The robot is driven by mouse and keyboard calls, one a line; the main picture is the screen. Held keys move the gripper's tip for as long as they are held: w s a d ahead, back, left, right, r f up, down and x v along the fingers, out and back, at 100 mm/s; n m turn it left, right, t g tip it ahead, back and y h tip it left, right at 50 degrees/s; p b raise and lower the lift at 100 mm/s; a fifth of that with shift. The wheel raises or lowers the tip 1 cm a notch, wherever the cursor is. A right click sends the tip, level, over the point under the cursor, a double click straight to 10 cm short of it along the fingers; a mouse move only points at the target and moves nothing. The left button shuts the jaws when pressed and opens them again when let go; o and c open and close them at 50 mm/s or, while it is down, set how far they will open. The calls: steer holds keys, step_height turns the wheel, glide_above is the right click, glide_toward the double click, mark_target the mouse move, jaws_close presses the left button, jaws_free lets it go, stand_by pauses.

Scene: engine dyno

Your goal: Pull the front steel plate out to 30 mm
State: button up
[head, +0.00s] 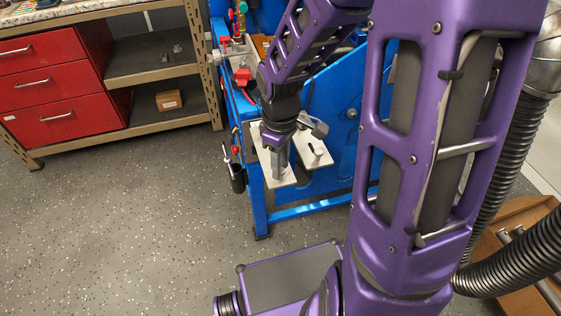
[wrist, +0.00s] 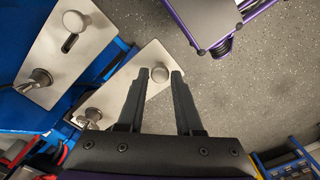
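Two flat steel plates jut out from the blue stand (head: 336,125). One steel plate (head: 267,163) lies under my gripper (head: 281,165); it also shows in the wrist view (wrist: 110,93). It has a round knob (wrist: 159,74) near its outer end and a clamp screw (wrist: 91,115) further in. My gripper (wrist: 158,72) is open, with the knob between its fingertips in the wrist view. I see a gap on each side; whether the tips are down at knob height I cannot tell. The other steel plate (wrist: 50,58) has a slot and its own knob (wrist: 74,21).
A red drawer cabinet (head: 45,88) and shelves stand at the back left. A cardboard box (head: 490,245) with pipes and a black ribbed hose (head: 515,262) are at the right. The speckled floor (head: 130,205) is clear in front of the stand.

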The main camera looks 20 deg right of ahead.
steer(key=o, duration=0.3)
step_height(320, 180, up, 18)
steer(key=p, duration=0.4)
steer(key=shift+f, duration=0.25)
